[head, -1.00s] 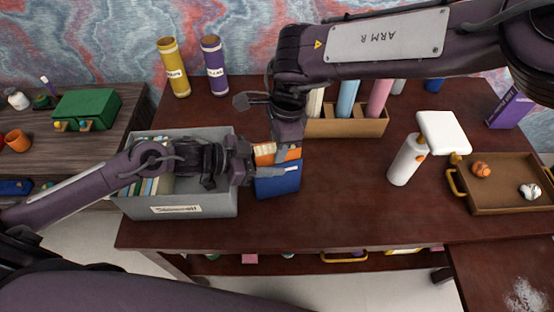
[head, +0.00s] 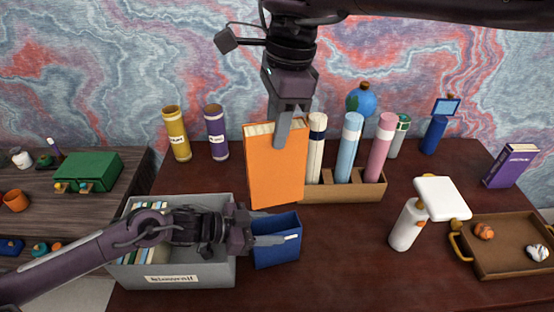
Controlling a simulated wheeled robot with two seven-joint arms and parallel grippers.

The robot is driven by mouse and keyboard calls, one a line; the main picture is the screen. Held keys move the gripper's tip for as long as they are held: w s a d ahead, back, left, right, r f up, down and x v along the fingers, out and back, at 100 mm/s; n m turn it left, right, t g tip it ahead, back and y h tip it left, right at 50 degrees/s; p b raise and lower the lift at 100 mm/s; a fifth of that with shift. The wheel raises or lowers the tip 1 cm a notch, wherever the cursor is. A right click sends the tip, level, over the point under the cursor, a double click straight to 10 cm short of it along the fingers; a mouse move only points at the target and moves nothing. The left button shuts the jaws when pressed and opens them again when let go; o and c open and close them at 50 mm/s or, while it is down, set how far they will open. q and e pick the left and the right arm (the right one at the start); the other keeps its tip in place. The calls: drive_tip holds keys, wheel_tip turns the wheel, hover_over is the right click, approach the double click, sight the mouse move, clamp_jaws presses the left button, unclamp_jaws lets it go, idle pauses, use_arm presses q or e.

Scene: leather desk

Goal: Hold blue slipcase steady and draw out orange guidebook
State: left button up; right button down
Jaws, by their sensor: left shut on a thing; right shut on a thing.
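The blue slipcase (head: 277,254) stands on the desk just right of the grey bin, and its top opening shows empty. My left gripper (head: 272,240) is shut on the slipcase from the left, one finger lying across its front. The orange guidebook (head: 274,175) is upright in the air above and slightly behind the slipcase, clear of it. My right gripper (head: 284,138) comes from above and is shut on the guidebook's top edge near its right side. One finger lies over the orange cover; the other is hidden behind.
A grey bin (head: 182,272) of books stands left. A wooden holder (head: 345,190) with several upright rolls is behind right. Yellow (head: 177,135) and purple (head: 216,133) tubes stand at the back. A white lamp (head: 406,225) and a brown tray (head: 500,265) are right. The front middle desk is bare.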

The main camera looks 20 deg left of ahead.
wheel_tip(320, 180, up, 5)
drive_tip(key=shift+f, duration=0.1)
idle(0.3)
use_arm(q)
drive_tip(key=o, duration=1.1)
